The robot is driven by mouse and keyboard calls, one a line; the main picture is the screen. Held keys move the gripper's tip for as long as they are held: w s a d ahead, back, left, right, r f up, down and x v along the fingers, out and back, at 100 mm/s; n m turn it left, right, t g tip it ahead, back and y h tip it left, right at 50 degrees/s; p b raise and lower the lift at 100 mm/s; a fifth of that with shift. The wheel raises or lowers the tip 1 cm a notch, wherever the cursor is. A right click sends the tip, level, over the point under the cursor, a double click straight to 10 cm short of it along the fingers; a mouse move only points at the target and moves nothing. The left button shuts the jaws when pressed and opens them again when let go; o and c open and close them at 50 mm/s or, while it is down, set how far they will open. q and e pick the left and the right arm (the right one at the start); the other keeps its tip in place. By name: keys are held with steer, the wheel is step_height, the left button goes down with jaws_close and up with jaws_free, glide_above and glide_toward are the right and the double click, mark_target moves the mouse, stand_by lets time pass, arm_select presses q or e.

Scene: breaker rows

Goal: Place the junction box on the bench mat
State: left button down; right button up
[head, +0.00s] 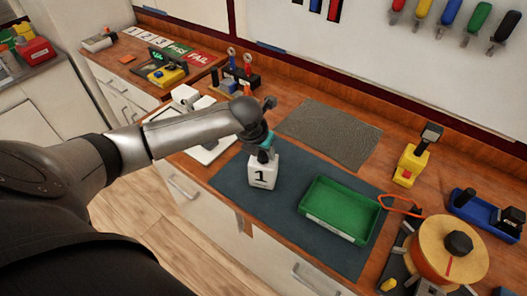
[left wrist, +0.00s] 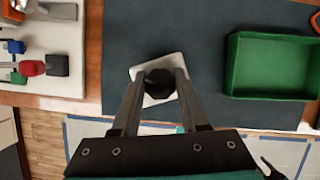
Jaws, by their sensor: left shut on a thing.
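A white box marked "1" (head: 262,172), which I take to be the junction box, has a dark round knob on top. My left gripper (head: 265,153) is above it, with its fingers shut on the knob. In the left wrist view the fingers (left wrist: 158,88) lie on both sides of the knob, and the white box (left wrist: 146,72) shows behind it. The box is over the dark blue-grey bench mat (head: 228,183), left of a green tray; I cannot tell whether its underside touches the mat. The mat also shows in the left wrist view (left wrist: 195,30). My right gripper is not in view.
The green tray (head: 340,208) stands on the mat's right part. A grey ribbed mat (head: 330,132) lies behind. A yellow tool (head: 411,163) and an orange reel (head: 447,250) stand to the right. White boards (head: 212,150) lie to the left. The mat's front left is clear.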

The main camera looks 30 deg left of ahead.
arm_select(q)
steer(key=shift+f, duration=0.1)
steer(key=shift+c, duration=2.2)
jaws_free()
steer(key=shift+f, duration=0.1)
steer(key=shift+s+r, duration=0.15)
steer(key=shift+r, duration=0.5)
steer(key=p+v, duration=0.1)
steer(key=v, duration=1)
